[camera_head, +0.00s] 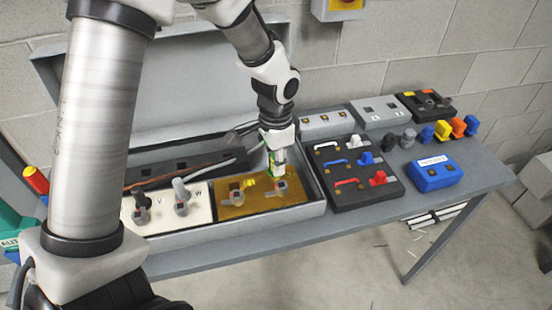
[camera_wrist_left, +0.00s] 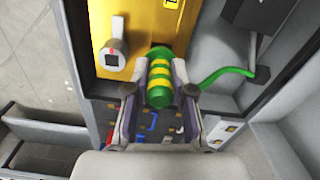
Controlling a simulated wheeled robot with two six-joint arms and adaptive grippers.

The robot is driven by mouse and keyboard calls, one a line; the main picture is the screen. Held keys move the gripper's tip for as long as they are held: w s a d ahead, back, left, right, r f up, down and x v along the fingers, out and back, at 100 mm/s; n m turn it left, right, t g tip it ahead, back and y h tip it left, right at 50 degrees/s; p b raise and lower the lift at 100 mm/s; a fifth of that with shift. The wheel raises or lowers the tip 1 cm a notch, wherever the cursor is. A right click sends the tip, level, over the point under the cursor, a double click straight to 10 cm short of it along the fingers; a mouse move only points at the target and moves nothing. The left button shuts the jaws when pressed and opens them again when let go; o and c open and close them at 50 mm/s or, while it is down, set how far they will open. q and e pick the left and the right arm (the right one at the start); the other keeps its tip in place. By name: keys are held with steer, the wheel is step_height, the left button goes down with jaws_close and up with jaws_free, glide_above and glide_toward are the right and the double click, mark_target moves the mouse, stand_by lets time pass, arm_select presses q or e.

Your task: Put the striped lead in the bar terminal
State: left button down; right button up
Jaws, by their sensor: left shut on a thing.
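The striped lead (camera_wrist_left: 160,85), green with yellow bands, is held between the fingers of my left gripper (camera_head: 274,158). The wrist view shows the left gripper (camera_wrist_left: 158,110) too, with a finger on each side of the plug. The lead also shows in the head view (camera_head: 275,168), upright with its lower end over the brass-yellow plate (camera_head: 300,194). In the wrist view the plug's far end overlaps the plate (camera_wrist_left: 142,20), beside a grey lever (camera_wrist_left: 115,52). Its tip is hidden, so I cannot tell whether it is seated. The bar terminal's opening does not show clearly.
A white panel with grey levers (camera_head: 181,200) lies left of the plate in the same grey tray. A black switch board (camera_head: 355,185) and a blue box (camera_head: 432,172) stand to the right. The lead's green cable (camera_wrist_left: 220,75) runs to a dark block (camera_wrist_left: 262,75).

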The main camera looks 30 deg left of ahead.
arm_select(q)
steer(key=shift+f+b, duration=0.35)
steer(key=shift+f, duration=0.7)
steer(key=shift+f, duration=0.1)
steer(key=c, duration=0.9)
jaws_free()
step_height(320, 180, up, 12)
steer(key=shift+r, duration=0.1)
